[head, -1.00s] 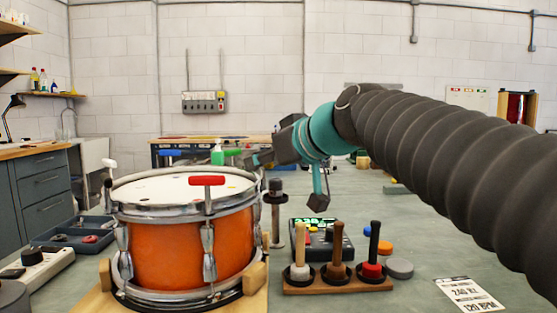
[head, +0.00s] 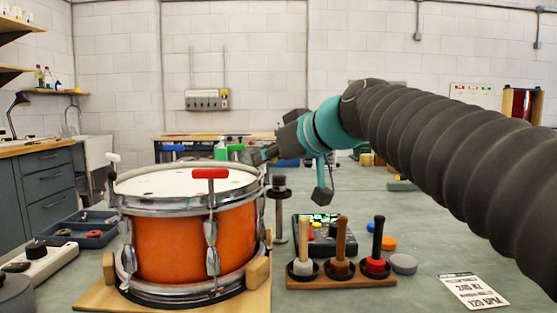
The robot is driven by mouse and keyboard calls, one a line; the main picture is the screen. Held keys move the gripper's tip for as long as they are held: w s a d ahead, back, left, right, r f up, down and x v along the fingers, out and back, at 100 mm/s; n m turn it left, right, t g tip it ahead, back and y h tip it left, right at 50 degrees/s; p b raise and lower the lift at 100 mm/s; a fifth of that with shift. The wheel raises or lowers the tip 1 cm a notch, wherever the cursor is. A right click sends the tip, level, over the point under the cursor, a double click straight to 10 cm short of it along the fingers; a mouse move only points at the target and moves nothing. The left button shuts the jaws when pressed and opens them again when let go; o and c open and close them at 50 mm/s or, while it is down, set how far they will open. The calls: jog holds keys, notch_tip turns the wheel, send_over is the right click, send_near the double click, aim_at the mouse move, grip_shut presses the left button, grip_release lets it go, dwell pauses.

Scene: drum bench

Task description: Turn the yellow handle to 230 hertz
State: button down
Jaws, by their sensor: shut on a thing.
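The orange drum (head: 178,246) stands upright on a wooden base, with coloured T-handles around its rim. The red handle (head: 211,174) is at the front, the white handle (head: 113,158) at the left, and the blue handle (head: 172,149) and green handle (head: 236,148) at the back. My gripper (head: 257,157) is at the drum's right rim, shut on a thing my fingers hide. No yellow shows there; by its place, this is the yellow handle. A dark tuner box (head: 337,247) with a lit green display stands right of the drum; its digits are too small to read.
A wooden rack (head: 340,283) with several upright mallets stands in front of the tuner. A dark post (head: 279,215) stands close to the drum's right side. A printed card (head: 473,291) lies at the front right. The bench's right side is mostly clear.

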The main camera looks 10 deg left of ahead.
jog(key=n+g+b, duration=0.1)
jog(key=n+g+y+b, duration=0.1)
jog(key=shift+w+f+n+g, duration=0.1)
jog(key=shift+w+n+g, duration=0.05)
jog(key=shift+n+g, duration=0.2)
jog(key=n+g+y, duration=0.1)
jog(key=n+g, duration=0.2)
jog(key=shift+g+p, duration=0.25)
jog(key=shift+p, duration=0.05)
jog(key=shift+n+g+p, duration=0.45)
jog(key=shift+n+g, duration=0.3)
jog(key=shift+g, duration=0.45)
jog(key=c, duration=1.2)
grip_release()
jog(key=shift+d, duration=0.1)
jog(key=v, duration=1.2)
